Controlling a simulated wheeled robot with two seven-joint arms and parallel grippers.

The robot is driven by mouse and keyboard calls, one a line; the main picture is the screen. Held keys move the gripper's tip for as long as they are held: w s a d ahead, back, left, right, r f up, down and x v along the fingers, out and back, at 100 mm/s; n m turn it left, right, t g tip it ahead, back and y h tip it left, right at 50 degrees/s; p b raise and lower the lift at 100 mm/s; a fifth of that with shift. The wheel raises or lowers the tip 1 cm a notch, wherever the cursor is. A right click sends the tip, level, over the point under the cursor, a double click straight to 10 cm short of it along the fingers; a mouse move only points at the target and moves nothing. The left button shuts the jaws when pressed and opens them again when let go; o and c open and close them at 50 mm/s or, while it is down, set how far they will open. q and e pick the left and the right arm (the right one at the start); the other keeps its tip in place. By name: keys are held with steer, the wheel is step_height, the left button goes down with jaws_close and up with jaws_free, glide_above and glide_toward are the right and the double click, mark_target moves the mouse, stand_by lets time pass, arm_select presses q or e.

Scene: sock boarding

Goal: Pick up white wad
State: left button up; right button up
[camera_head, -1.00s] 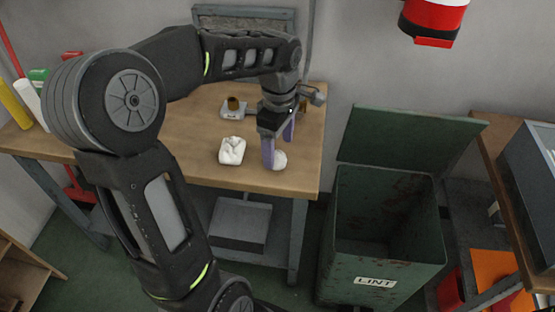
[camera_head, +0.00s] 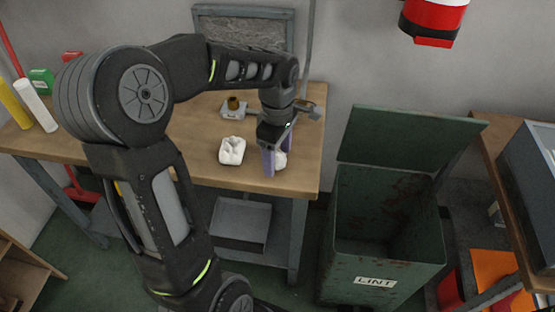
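A small round white wad (camera_head: 281,161) lies near the front right edge of the wooden table (camera_head: 205,122). My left gripper (camera_head: 279,158) points down over it. Its purple fingers are apart, one in front and left of the wad and the other behind and to the right. The near finger hides part of the wad, and I cannot tell whether either finger touches it. A second white, creased piece (camera_head: 232,151) lies to the left on the table, apart from the gripper. My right gripper is out of view.
A small scale-like block with a brown item (camera_head: 233,107) stands behind the white piece. An open green bin labelled LINT (camera_head: 384,260) stands right of the table, lid up. Yellow and white cylinders (camera_head: 35,105) stand at the table's left.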

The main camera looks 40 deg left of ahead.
mark_target(278, 153)
arm_select(q)
steer(key=c, duration=1.2)
step_height(278, 153, up, 10)
stand_by(0.6)
